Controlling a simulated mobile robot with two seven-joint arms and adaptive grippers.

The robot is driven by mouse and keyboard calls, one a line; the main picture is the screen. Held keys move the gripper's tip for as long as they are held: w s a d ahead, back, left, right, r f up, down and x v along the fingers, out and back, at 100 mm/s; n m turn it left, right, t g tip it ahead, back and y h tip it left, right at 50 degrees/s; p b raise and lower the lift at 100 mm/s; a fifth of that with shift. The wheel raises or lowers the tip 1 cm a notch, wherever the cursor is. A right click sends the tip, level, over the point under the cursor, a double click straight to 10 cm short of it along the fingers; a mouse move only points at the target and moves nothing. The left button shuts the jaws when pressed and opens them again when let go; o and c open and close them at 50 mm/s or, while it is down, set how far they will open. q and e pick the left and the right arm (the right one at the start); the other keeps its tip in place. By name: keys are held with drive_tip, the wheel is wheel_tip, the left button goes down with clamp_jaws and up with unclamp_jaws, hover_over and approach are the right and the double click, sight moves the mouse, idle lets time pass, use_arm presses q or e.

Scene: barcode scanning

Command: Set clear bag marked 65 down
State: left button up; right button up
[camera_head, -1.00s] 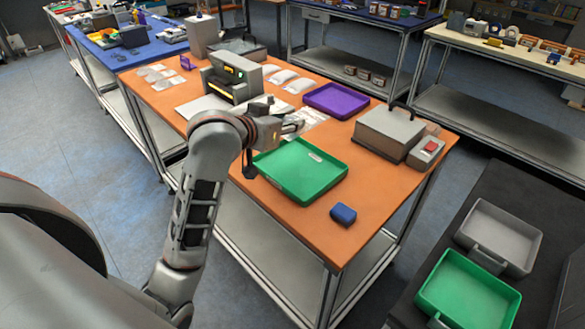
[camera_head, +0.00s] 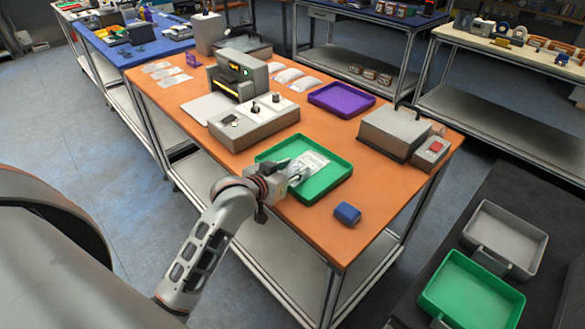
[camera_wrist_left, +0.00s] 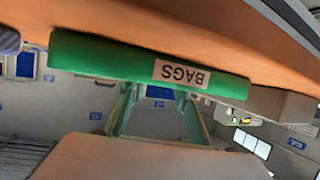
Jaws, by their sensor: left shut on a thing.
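My left gripper (camera_head: 296,174) is shut on a clear bag (camera_head: 311,161) and holds it over the green tray (camera_head: 337,180). The bag lies roughly flat above the tray floor; I cannot tell if it touches. Its marking is too small to read. In the left wrist view the green tray (camera_wrist_left: 105,55) shows its edge with a "BAGS" label, seen upside down. The bag is not clear in that view. My right gripper is not in view.
A blue block (camera_head: 347,213) sits right of the green tray. A grey control box (camera_head: 253,122), a sealing machine (camera_head: 236,75), a purple tray (camera_head: 342,98) and a grey box (camera_head: 392,133) stand on the orange table (camera_head: 290,222). Several other bags (camera_head: 168,73) lie at the back.

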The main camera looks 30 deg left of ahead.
use_arm(q)
drive_tip(key=shift+f, duration=0.1)
drive_tip(key=o, duration=1.2)
drive_tip(key=v, duration=1.2)
drive_tip(key=shift+s, duration=0.15)
